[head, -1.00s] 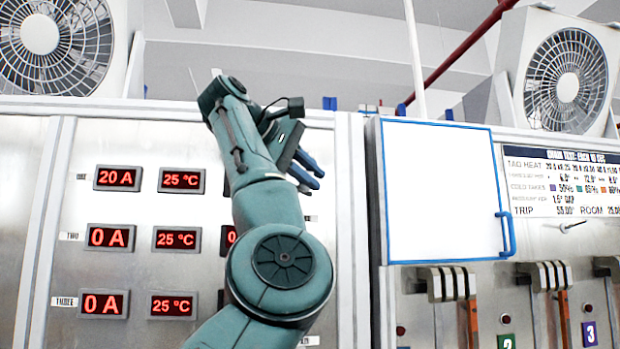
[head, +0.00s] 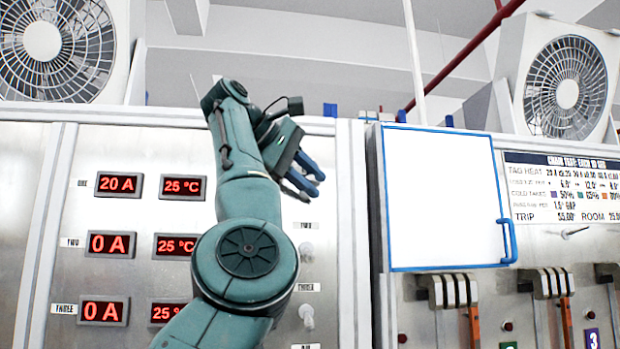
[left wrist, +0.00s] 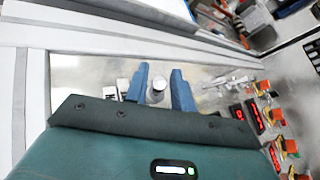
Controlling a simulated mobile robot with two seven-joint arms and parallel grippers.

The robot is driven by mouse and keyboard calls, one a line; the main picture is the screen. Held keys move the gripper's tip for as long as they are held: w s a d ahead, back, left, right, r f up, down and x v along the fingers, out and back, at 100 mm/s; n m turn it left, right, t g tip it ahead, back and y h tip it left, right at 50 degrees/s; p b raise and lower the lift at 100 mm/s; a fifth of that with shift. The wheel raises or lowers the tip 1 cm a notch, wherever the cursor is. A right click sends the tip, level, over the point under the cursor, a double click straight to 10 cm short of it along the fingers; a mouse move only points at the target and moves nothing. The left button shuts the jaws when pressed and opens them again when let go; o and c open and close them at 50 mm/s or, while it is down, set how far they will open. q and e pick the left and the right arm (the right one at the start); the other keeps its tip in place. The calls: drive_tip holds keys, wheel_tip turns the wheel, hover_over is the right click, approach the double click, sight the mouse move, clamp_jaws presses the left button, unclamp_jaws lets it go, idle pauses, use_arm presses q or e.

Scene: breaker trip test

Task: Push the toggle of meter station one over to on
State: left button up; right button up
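My left gripper (head: 308,178) is in front of the steel meter panel, near the right end of row one. In the left wrist view its two blue fingers (left wrist: 160,90) stand apart. A silver round-ended toggle (left wrist: 157,86) shows between them, with gaps at its sides; I cannot tell whether a finger touches it. By its place it is the toggle of station one. In the head view that toggle is hidden behind my gripper. Row one's displays read 20 A (head: 119,185) and 25 °C (head: 183,187). My right gripper is not in view.
Below my gripper are the toggles of station two (head: 306,252) and station three (head: 307,316). A blue-edged white door (head: 440,195) stands to the right, above levers (head: 450,290). Fans (head: 566,92) stand on top.

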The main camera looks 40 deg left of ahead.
use_arm(q)
drive_tip(key=shift+o, duration=0.7)
drive_tip(key=v, duration=1.3)
idle(0.3)
